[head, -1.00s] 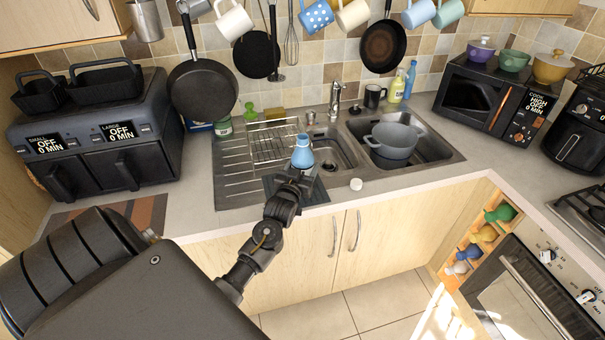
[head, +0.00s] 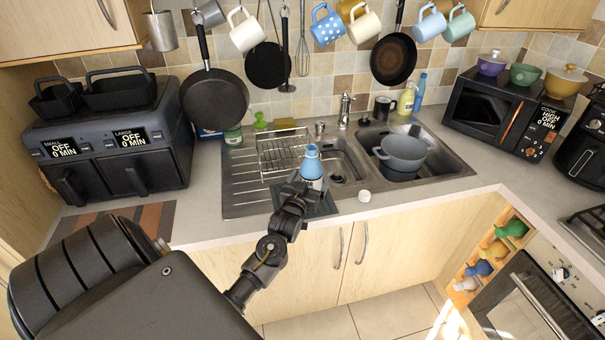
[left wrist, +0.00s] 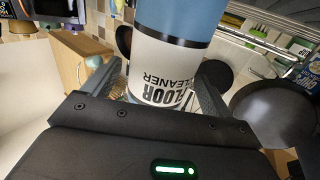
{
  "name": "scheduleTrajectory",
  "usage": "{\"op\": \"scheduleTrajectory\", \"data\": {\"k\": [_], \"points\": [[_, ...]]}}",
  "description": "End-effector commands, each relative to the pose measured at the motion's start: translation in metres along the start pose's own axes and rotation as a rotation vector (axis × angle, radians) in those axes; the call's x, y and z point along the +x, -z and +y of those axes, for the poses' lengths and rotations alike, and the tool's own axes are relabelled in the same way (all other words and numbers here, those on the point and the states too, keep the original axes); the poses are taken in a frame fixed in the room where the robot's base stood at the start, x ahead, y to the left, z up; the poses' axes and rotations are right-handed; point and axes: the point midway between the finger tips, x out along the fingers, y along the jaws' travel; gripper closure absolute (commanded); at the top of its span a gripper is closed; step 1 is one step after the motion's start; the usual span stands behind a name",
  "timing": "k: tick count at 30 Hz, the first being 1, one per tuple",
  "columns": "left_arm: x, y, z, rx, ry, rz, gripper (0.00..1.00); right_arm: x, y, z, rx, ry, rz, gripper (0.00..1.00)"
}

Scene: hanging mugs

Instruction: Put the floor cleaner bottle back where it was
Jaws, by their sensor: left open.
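The floor cleaner bottle (head: 311,164) has a blue top and a white labelled body. It stands upright at the front edge of the sink unit, by a dark square mat (head: 325,206). My left gripper (head: 303,183) is at the bottle's near side, partly hiding its lower part. In the left wrist view the bottle (left wrist: 172,60) appears upside down between the two fingers of my open left gripper (left wrist: 158,88). Small gaps show beside the fingers. The bottle's base is hidden. My right gripper is not in view.
A wire dish rack (head: 283,152) stands behind and left of the bottle. A grey pot (head: 403,152) sits in the right basin (head: 455,172). A small white round object (head: 364,196) is on the front edge. Mugs and pans hang above; a black double air fryer (head: 115,140) stands left.

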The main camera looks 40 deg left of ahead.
Motion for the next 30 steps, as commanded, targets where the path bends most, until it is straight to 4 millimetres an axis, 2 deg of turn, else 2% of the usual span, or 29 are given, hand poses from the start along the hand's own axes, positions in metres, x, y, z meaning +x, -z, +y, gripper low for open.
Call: {"op": "scheduleTrajectory", "data": {"k": [9,15,20,30], "points": [[-0.069,-0.004,0.000,-0.001,-0.001,-0.001,0.15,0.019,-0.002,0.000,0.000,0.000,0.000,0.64],[-0.096,-0.002,0.000,-0.001,0.000,0.000,0.15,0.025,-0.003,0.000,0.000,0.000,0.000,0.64],[-0.104,-0.001,0.000,0.000,0.000,0.000,0.15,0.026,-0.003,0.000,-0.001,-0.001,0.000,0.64],[-0.104,0.000,0.000,0.000,0.000,0.000,0.15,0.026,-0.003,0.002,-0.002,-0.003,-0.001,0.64]]}}
